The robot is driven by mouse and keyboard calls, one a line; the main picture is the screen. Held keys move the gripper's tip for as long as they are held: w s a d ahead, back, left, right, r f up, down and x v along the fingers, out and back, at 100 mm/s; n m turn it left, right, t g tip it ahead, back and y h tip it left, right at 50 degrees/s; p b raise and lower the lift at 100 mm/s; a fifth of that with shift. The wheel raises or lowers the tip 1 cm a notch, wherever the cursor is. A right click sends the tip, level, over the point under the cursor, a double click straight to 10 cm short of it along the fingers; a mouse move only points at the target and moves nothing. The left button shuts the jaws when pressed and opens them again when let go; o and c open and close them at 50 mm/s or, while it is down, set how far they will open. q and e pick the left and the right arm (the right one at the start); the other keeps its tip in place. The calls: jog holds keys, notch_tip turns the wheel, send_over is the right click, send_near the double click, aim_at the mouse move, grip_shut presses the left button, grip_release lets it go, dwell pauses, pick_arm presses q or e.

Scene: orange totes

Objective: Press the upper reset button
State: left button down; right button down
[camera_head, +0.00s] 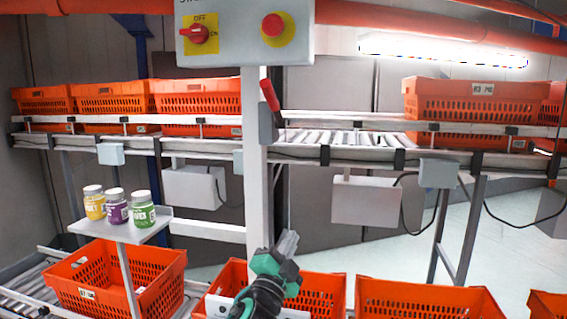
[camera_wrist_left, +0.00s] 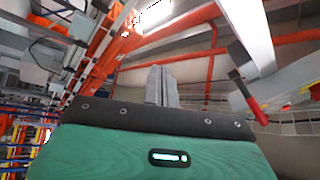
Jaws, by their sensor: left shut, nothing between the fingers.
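A grey control box (camera_head: 240,45) is mounted on a white post at the top of the head view. It carries a red round button (camera_head: 273,25) on a yellow disc at its right and a red rotary switch (camera_head: 198,34) on a yellow OFF/ON plate at its left. I cannot read a reset label on either. My left gripper (camera_head: 288,241) is shut and empty, pointing upward, well below the box and just right of the post. Its closed fingers also show in the left wrist view (camera_wrist_left: 162,84). My right gripper is not in view.
The white post (camera_head: 256,180) bears a red lever (camera_head: 269,95) below the box. Orange totes stand on the upper conveyor (camera_head: 345,152) and in a lower row, such as this tote (camera_head: 425,296). Several jars stand on a small shelf (camera_head: 120,231) at the left.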

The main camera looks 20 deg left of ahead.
pick_arm(q)
jog(key=s+d+r+m+g+h, duration=0.2)
jog(key=d+r+m+g+h, duration=0.15)
jog(key=r+m+h, duration=0.6)
jog(key=s+d+r+m+g+h, duration=0.25)
jog(key=r+m+g+h, duration=0.2)
jog(key=r+m, duration=0.9)
jog(key=s+d+r+m+g+h, duration=0.2)
jog(key=d+r+m+g+h, duration=0.3)
jog(key=r+m, duration=0.7)
jog(key=s+a+r+m+t+y, duration=0.1)
jog(key=a+r+y, duration=0.3)
jog(key=r, duration=0.6)
jog(key=s+a+r+m+t+y, duration=0.2)
jog(key=s+a+r+t+y, duration=0.2)
jog(key=a+r, duration=0.5)
notch_tip(320, 180, up, 2)
jog(key=shift+a+r+t+y, duration=0.15)
jog(key=shift+r+t+y, duration=0.1)
jog(key=shift+t+y, duration=0.05)
jog(key=w+p, duration=0.5)
jog(key=w, duration=0.3)
jog(key=shift+w+a, duration=0.25)
jog(key=shift+w, duration=0.05)
